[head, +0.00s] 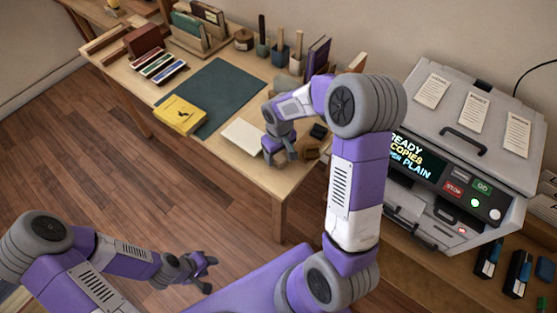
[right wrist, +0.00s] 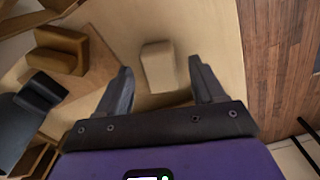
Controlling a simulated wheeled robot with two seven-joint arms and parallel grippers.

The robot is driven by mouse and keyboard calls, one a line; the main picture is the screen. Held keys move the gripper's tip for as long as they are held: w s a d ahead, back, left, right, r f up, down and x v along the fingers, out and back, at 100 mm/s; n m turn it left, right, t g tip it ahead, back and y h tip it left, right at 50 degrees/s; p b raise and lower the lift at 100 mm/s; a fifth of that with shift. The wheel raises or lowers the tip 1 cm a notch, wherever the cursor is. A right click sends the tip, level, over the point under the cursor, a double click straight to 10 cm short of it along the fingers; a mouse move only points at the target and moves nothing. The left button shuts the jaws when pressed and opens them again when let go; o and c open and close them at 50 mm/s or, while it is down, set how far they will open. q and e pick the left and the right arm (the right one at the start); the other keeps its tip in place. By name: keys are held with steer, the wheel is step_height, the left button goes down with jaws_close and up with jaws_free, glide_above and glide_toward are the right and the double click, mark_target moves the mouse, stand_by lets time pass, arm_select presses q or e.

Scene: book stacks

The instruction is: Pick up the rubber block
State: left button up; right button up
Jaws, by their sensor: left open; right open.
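A small pale beige block (right wrist: 158,67), which looks like the rubber block, lies on the wooden table in the right wrist view. It sits ahead of and between the fingertips of my right gripper (right wrist: 163,82), apart from both. The right gripper is open and empty, pointing down over the table's near corner; it also shows in the head view (head: 280,156). I cannot make out the beige block in the head view, where the gripper seems to cover it. My left gripper (head: 208,272) is open and empty, away from the table over the floor.
A brown block (right wrist: 61,50) and a dark object (right wrist: 41,92) lie left of the right fingers. On the table (head: 228,45) are a white pad (head: 243,137), a yellow book (head: 180,114) and a green mat (head: 213,95). A grey copier (head: 465,135) stands to the right.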

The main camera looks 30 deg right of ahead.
mark_target(279, 157)
steer(key=shift+f, duration=0.85)
steer(key=c, duration=1)
steer(key=shift+r, duration=0.15)
steer(key=shift+c, duration=0.2)
step_height(279, 157, up, 10)
steer(key=p, duration=0.3)
